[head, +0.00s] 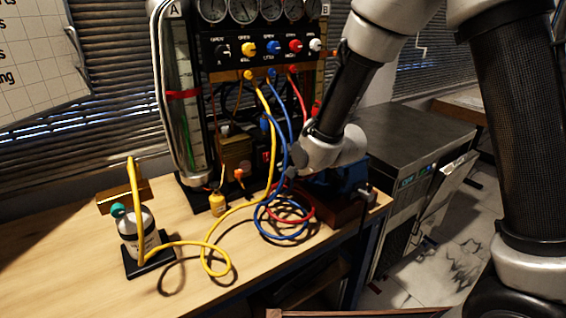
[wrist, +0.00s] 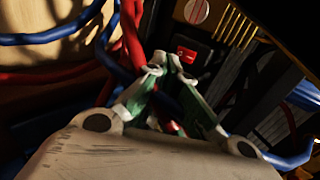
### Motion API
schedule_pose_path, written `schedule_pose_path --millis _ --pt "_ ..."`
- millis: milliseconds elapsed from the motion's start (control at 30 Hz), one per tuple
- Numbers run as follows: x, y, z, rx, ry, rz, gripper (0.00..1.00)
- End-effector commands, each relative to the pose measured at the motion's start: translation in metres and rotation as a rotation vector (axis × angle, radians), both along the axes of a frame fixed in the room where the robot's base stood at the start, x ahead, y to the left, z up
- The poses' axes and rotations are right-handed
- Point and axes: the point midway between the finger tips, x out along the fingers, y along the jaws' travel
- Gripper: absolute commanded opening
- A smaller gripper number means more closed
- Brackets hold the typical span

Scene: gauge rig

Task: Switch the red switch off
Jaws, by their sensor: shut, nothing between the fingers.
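The red switch (wrist: 186,54) shows in the wrist view as a small red rocker set in a dark panel, just beyond my fingertips. My gripper (wrist: 166,66) is shut and empty, its fingertips close together just short of the switch; I cannot tell whether they touch it. In the head view a small red patch (head: 266,156) shows on the dark lower part of the gauge rig, left of my arm. There my wrist is over the right part of the bench, and my fingertips are hidden. The switch's position is not clear.
Blue (wrist: 50,36) and red hoses (wrist: 132,38) run close beside my fingers. The gauge rig (head: 262,48) stands at the back of the wooden bench (head: 190,285), with several gauges and coloured knobs. A small bottle (head: 138,232) with a yellow hose stands front left. A grey cabinet (head: 410,135) stands right.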

Motion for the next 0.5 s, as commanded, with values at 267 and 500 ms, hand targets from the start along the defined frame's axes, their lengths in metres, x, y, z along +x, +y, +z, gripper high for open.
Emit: schedule_pose_path --millis 267,500 --pt "-0.034 -0.023 0.009 0.0 0.0 0.001 0.0" --pt "-0.044 -0.029 0.011 0.0 0.0 0.001 0.0"
